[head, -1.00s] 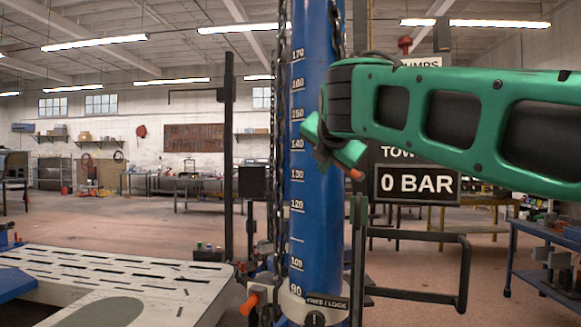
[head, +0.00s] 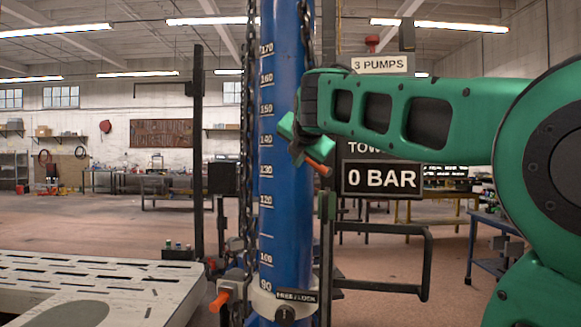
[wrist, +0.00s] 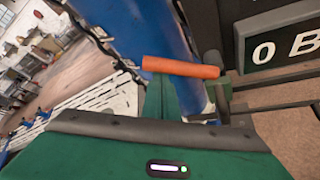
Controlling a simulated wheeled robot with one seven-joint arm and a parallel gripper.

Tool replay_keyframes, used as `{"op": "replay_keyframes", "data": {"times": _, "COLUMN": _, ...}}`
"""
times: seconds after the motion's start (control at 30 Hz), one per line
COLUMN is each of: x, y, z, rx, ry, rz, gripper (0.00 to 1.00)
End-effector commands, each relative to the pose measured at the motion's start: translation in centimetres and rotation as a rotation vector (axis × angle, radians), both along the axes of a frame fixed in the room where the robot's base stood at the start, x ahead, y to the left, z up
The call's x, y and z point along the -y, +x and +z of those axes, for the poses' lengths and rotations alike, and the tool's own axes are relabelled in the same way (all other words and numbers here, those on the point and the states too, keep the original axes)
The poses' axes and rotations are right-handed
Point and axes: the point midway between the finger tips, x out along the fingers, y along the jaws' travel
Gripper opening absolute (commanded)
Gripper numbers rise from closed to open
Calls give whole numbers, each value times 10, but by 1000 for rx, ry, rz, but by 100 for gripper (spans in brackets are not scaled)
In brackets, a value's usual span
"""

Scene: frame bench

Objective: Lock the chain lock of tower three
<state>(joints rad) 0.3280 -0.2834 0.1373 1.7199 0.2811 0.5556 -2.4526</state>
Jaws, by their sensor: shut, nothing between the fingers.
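The blue tower (head: 283,222) stands upright at centre with a white height scale; its number is hidden. Chains (head: 250,90) hang along its left side. Low on it is a pale collar (head: 263,302) with a FREE/LOCK label (head: 297,295) and a dark round knob (head: 285,313) below; its setting is too small to tell. An orange-tipped handle (head: 220,301) sticks out left of the collar. My gripper (head: 318,167) is shut and empty, in front of the tower's right side near the 130–140 marks, well above the collar.
A black sign (head: 382,180) reading 0 BAR stands behind my arm, under a 3 PUMPS plate (head: 380,64). A dark bar frame (head: 425,265) juts out right of the tower. A slotted pale platform (head: 90,285) lies at left. Open floor lies behind.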

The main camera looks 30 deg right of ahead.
Motion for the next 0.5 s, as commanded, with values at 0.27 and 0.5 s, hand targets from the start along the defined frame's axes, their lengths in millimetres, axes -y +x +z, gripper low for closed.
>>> {"op": "replay_keyframes", "data": {"times": 0.27, "x": -2, "y": 0, "z": 1, "rx": 7, "ry": 6, "rz": 2, "gripper": 0}}
{"op": "replay_keyframes", "data": {"times": 0.5, "x": 0, "y": -2, "z": 4, "rx": 41, "ry": 38, "rz": 2, "gripper": 0}}
